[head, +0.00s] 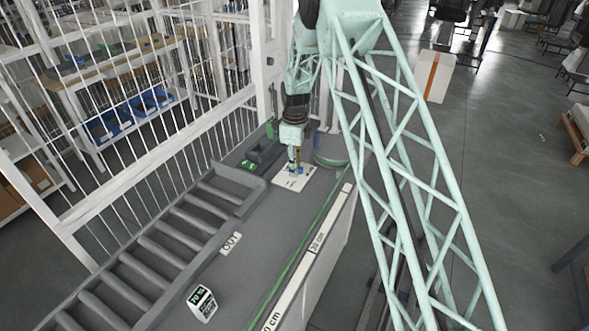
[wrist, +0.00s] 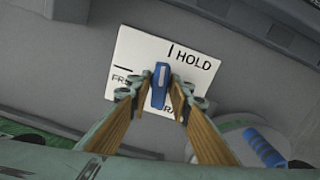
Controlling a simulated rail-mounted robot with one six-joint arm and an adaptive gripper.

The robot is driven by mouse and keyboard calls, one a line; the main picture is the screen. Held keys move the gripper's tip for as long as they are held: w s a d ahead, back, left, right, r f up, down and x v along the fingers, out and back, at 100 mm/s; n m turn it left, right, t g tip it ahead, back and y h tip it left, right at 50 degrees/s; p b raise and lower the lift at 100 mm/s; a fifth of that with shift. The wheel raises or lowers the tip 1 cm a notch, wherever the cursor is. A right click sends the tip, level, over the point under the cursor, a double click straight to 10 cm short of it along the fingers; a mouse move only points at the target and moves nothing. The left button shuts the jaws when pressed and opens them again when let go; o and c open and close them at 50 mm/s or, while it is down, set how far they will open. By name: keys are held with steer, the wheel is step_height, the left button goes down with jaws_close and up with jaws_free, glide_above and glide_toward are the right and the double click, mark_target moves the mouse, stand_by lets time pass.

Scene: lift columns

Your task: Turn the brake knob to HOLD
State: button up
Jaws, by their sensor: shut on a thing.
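The brake knob (wrist: 161,82) is a small blue bar with a pale mark near its upper end in the wrist view. It sits on a white label plate (wrist: 137,47) reading HOLD at the upper right; lettering starting FR at the left and BRA below is partly covered. The knob's marked end points up, close to the HOLD line, perhaps slightly left of it. My gripper (wrist: 160,93) is shut on the knob, a finger on each side. In the head view my gripper (head: 294,166) is down over the plate (head: 290,186), and the knob cannot be made out.
A grey bench carries a roller track (head: 157,241), an OUT label (head: 231,243) and a small display block (head: 202,303). A ruler strip (head: 306,257) runs along its right edge. A blue cylindrical handle (wrist: 264,147) lies right of my gripper. White bars (head: 150,150) stand at the left.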

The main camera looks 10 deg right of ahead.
steer(key=shift+m, duration=1.1)
steer(key=o, duration=0.6)
steer(key=shift+r+p, duration=1.05)
steer(key=shift+r, duration=3.45)
